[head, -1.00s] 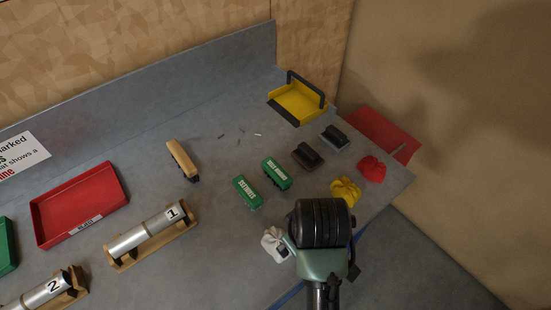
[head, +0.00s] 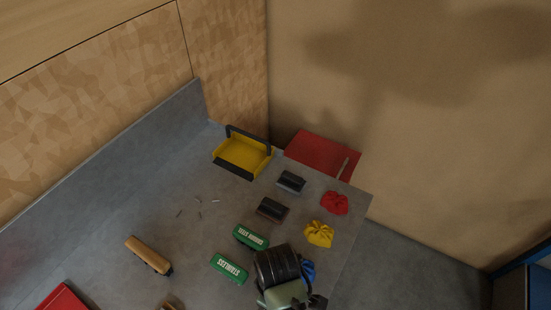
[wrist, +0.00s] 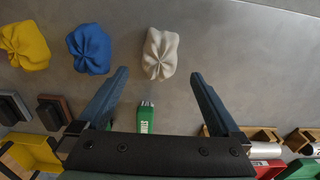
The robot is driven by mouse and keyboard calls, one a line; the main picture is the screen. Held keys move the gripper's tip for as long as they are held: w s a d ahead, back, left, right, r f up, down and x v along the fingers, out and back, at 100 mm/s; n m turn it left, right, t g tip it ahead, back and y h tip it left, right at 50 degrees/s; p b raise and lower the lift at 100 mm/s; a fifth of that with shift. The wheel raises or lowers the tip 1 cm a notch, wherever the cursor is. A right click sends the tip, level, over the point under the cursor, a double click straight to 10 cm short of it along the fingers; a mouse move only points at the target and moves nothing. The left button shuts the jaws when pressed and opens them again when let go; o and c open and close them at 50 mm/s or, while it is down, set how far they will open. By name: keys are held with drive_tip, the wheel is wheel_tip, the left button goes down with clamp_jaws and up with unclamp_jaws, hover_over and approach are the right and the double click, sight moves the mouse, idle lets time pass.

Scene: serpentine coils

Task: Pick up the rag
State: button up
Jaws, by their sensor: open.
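Several bunched rags lie in a row on the grey bench. The white rag (wrist: 160,53) is in the wrist view, beyond and between my fingertips, apart from them; it does not show in the head view. The blue rag (wrist: 89,48) is left of it, outside the left finger; the head view shows part of it (head: 308,270) behind my arm. The yellow rag (head: 319,234) and the red rag (head: 334,203) lie farther along the bench edge; yellow also shows in the wrist view (wrist: 22,45). My gripper (wrist: 158,80) is open and empty.
Green boxes (head: 229,268) and (head: 251,237) and dark brushes (head: 272,209) and (head: 291,182) lie left of the rags. A yellow dustpan-like tray (head: 243,156) and a red bin (head: 322,155) are behind. A wooden-backed brush (head: 149,255) lies at left.

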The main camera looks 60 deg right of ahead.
drive_tip(key=shift+s+f+p, duration=0.1)
drive_tip(key=shift+f+p, duration=0.6)
drive_tip(key=shift+f, duration=2.55)
drive_tip(key=c, duration=1.2)
drive_tip(key=shift+c, duration=0.2)
wheel_tip(320, 180, up, 10)
drive_tip(key=b, duration=0.1)
